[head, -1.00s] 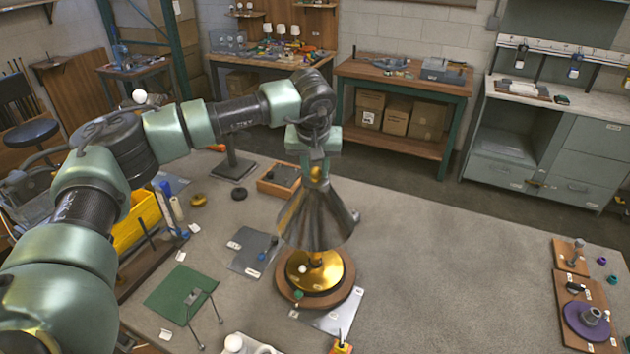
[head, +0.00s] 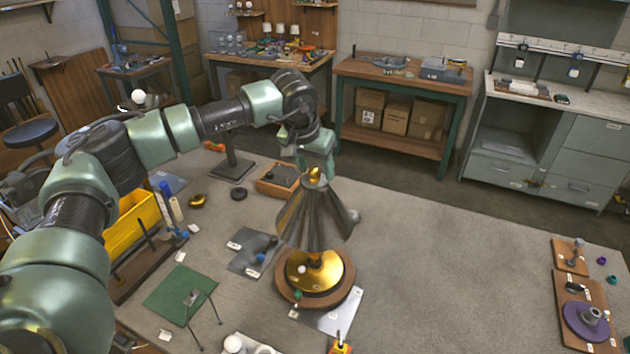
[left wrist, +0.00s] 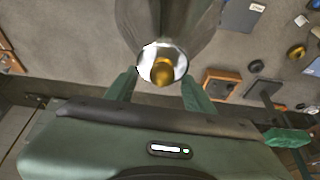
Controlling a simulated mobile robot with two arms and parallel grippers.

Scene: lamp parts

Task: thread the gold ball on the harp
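A lamp stands on a round wooden base (head: 345,287) with a gold dome (head: 312,270) and a grey metal cone shade (head: 312,222). The gold ball (head: 315,174) is at the shade's top; it also shows in the left wrist view (left wrist: 162,74), in front of the bright shade top. The harp is hidden by the shade. I cannot tell how far the ball is threaded. My left gripper (head: 319,172) is just behind and beside the ball. In the left wrist view its fingers (left wrist: 160,90) are spread, with gaps beside the ball. My right gripper is out of view.
A green mat (head: 181,296) and a grey mat (head: 255,252) lie left of the lamp. A yellow bin (head: 130,228) stands at the left. A wooden tray (head: 277,182) lies behind. The table's right middle is clear, with a purple disc (head: 586,321) at the far right.

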